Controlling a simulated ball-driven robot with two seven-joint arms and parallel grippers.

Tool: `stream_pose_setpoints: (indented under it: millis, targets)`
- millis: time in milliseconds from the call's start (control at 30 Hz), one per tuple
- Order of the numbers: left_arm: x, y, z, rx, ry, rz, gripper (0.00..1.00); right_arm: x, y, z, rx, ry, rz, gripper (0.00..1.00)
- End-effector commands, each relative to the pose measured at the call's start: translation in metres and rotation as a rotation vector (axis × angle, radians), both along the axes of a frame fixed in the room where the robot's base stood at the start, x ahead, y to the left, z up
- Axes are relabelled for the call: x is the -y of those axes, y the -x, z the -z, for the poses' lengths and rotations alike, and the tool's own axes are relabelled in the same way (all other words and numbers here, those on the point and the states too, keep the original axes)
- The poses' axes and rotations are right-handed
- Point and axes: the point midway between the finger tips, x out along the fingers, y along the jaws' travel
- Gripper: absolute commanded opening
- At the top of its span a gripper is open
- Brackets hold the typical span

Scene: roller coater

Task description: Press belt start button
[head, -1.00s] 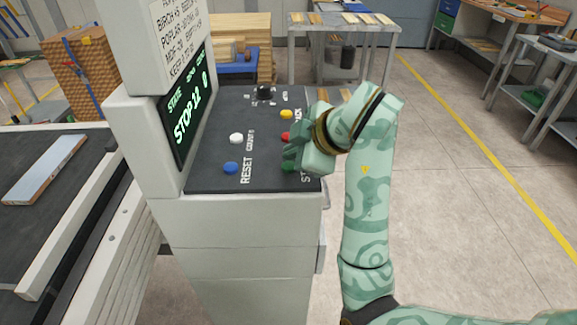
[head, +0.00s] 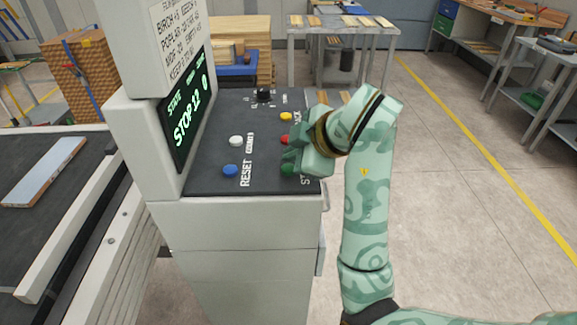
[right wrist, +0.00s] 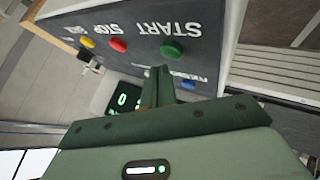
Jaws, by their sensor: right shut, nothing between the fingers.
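The green button (head: 287,170), labelled START in the right wrist view (right wrist: 172,49), sits at the near right part of the dark sloped control panel (head: 208,179). My right gripper (head: 290,156) is shut and empty, with its fingertips over the panel close by the green button. In the right wrist view the fingertips (right wrist: 161,74) show just below the button in the picture, apart from it there; their height over the panel is hard to tell. The screen (head: 187,120) reads STOP 12 0. My left gripper is not in view.
A red button (head: 284,140) and a yellow button (head: 286,116) lie farther up the panel, near my gripper. A white button (head: 236,141) and a blue RESET button (head: 230,171) are to the left. A conveyor with a board (head: 42,172) is at left. Floor at right is clear.

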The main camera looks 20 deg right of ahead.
Motion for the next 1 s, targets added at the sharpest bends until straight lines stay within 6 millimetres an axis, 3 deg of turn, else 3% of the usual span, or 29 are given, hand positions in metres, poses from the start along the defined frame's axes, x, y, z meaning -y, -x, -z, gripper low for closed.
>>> stream_pose_setpoints:
  millis: [1000]
  targets:
    - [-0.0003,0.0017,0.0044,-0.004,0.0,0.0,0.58,-0.0001,0.0001,0.0081,-0.001,-0.001,0.0,0.0]
